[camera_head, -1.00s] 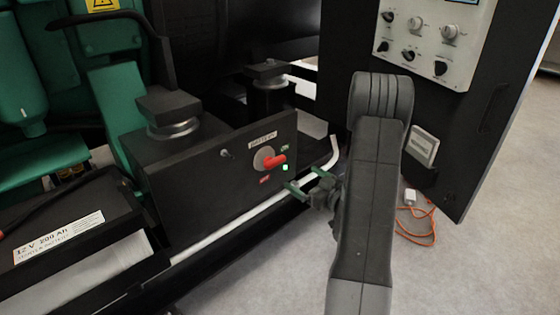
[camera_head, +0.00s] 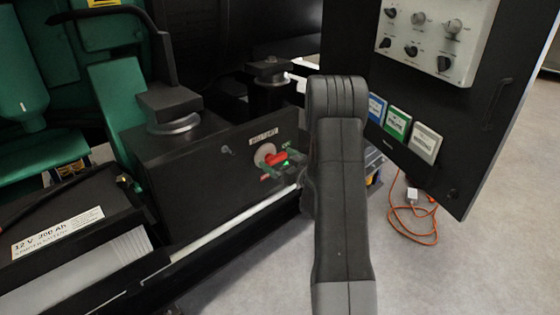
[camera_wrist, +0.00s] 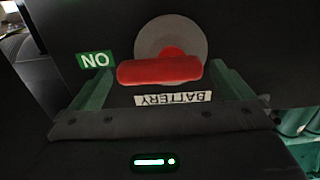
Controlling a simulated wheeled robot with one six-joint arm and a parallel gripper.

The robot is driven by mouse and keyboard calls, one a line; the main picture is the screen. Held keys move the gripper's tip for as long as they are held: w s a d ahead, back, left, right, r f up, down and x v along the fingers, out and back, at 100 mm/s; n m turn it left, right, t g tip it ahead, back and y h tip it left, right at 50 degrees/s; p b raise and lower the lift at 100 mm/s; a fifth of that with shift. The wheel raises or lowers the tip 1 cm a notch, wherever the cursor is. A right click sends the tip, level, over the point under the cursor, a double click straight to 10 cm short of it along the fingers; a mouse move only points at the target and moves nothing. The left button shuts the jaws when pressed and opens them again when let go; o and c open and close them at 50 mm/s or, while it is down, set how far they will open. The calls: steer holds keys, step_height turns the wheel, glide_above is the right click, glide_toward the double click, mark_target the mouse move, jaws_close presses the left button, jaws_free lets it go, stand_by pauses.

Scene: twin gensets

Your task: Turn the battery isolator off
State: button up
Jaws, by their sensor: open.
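The battery isolator is a red handle (camera_head: 276,158) on a grey round base (camera_head: 263,152), set on the dark front panel. The handle points right, towards the green ON label, with a red label below. In the wrist view the red handle (camera_wrist: 160,71) lies level beneath the grey disc (camera_wrist: 170,42), its left end by the ON label (camera_wrist: 95,60). The BATTERY label (camera_wrist: 173,98) shows upside down. My gripper (camera_wrist: 161,69) is open, with one green finger beyond each end of the handle; I cannot tell if they touch it. My gripper (camera_head: 285,162) partly covers the handle's right side in the head view.
A battery box (camera_head: 75,235) stands at the lower left. An open cabinet door (camera_head: 460,130) with a grey knob panel (camera_head: 435,38) stands at the right. An orange cable (camera_head: 425,235) lies on the floor. The floor at lower right is clear.

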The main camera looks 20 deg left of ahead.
steer(key=c, duration=0.9)
steer(key=shift+c, duration=0.2)
steer(key=shift+m, duration=0.4)
steer(key=m, duration=0.3)
steer(key=shift+f+m+p, duration=0.25)
steer(key=shift+m+p, duration=0.15)
steer(key=m, duration=0.3)
steer(key=m+p, duration=0.1)
steer(key=shift+f+m, duration=0.3)
steer(key=shift+s+a+f+m+p, duration=0.15)
steer(key=shift+m+p, duration=0.35)
steer(key=shift+m, duration=0.95)
steer(key=shift+s+d+f+m+p, duration=0.15)
steer(key=shift+m+p, duration=0.3)
steer(key=shift+m, duration=1.05)
steer(key=shift+s+a+f+m+p, duration=0.15)
steer(key=shift+m+p, duration=0.35)
steer(key=shift+m, duration=0.95)
